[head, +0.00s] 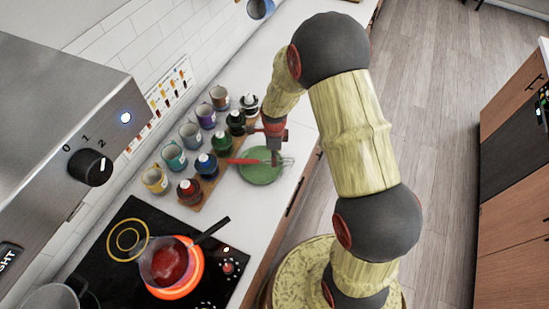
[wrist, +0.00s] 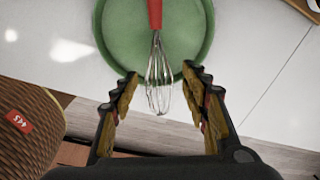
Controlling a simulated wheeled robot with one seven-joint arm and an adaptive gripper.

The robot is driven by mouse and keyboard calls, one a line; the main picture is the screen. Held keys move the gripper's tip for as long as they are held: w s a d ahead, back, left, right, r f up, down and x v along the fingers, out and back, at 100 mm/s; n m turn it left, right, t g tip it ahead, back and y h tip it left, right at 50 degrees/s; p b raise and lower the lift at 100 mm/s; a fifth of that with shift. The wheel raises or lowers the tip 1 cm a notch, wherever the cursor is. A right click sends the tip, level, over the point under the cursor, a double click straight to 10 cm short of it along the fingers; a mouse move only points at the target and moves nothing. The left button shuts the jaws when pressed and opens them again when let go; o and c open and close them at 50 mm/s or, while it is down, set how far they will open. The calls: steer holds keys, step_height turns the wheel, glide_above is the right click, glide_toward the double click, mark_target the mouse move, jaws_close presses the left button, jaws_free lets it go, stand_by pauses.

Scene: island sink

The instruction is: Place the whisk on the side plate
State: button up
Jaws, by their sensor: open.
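The whisk (wrist: 156,58) has a red handle and wire loops. It lies across the green side plate (wrist: 115,38), and its wire end reaches past the plate's rim toward my gripper. In the head view the whisk's red handle (head: 241,161) crosses the green plate (head: 260,175), with the handle end past the left rim and the wires past the right. My gripper (wrist: 167,95) is open, its fingers apart on either side of the wire end and not visibly touching it. In the head view my gripper (head: 275,155) is over the plate, partly covering the whisk.
Several jars and bottles, among them a red-capped one (head: 189,192), stand left of the plate on a wooden board. A pot of red sauce (head: 168,263) sits on a glowing burner of the black stove. The counter's front edge runs close to the plate's right.

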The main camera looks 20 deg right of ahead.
steer(key=s+r+n+t, duration=0.1)
steer(key=s+r+n, duration=0.15)
steer(key=r, duration=0.75)
steer(key=s+r+n, duration=0.1)
steer(key=r+n, duration=0.2)
steer(key=r, duration=0.7)
steer(key=s+a+r+n+t, duration=0.2)
steer(key=s+r+n+t, duration=0.1)
steer(key=s+r+n, duration=1.4)
steer(key=s, duration=0.3)
steer(key=shift+s+t, duration=0.25)
steer(key=shift+t, duration=0.15)
step_height(320, 180, down, 16)
steer(key=b, duration=1.5)
steer(key=shift+r+b, duration=0.15)
steer(key=shift+b, duration=0.25)
